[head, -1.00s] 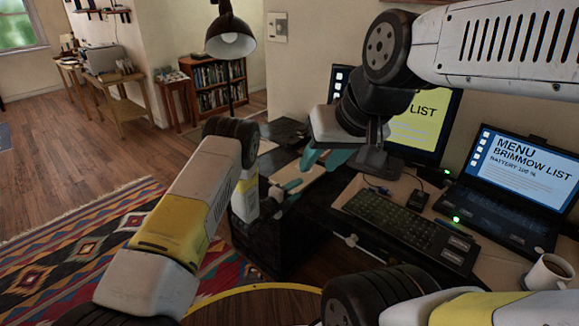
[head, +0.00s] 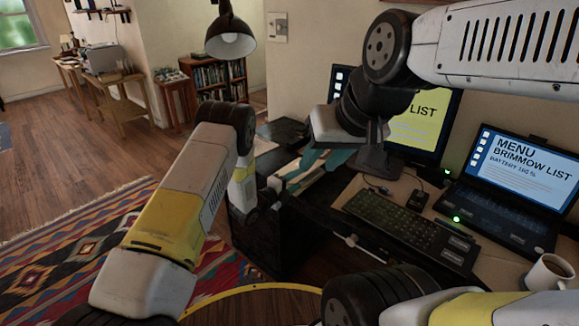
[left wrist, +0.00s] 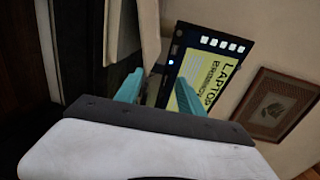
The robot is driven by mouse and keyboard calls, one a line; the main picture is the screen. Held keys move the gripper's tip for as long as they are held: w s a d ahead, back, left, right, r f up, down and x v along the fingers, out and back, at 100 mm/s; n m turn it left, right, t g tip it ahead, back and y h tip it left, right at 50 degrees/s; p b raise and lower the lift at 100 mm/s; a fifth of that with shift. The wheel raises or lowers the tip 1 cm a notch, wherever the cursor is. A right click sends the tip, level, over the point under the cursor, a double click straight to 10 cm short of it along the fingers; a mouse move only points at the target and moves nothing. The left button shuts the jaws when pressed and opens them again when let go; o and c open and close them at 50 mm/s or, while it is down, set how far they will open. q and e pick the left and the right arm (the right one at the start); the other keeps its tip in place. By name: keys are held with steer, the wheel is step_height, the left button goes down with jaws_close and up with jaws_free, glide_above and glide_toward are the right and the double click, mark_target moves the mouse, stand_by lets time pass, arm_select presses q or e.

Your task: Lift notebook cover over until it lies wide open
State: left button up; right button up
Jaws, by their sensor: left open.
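The notebook seems to be the pale, thin thing (head: 312,179) at the desk's left end in the head view. It is mostly hidden by my arms and grippers, so I cannot tell how far its cover is raised. My left gripper (head: 289,184) is low beside it, its fingers partly hidden. In the left wrist view its teal fingers (left wrist: 160,91) stand apart, and an upright pale beige panel (left wrist: 148,32) shows beyond them; I cannot tell whether this is the cover. My right gripper (head: 322,159) is just above and right of the notebook, its jaws unclear.
A keyboard (head: 400,222), a mouse (head: 418,199), a laptop (head: 520,185) and a mug (head: 549,272) fill the desk to the right. A monitor (head: 430,125) stands behind my right arm. A lamp (head: 231,40) hangs at the back. Open floor lies left.

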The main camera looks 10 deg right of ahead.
arm_select(q)
steer(key=shift+r, duration=0.3)
steer(key=shift+w+a+r, duration=0.2)
steer(key=shift+r, duration=0.35)
steer(key=shift+w+a+r, duration=0.15)
steer(key=shift+w+r, duration=0.05)
steer(key=shift+r, duration=0.45)
steer(key=shift+w+a+r, duration=0.2)
steer(key=shift+w+r, duration=0.05)
steer(key=shift+r, duration=0.2)
steer(key=shift+w+a+r, duration=0.15)
steer(key=shift+w+r, duration=0.05)
steer(key=shift+r, duration=0.35)
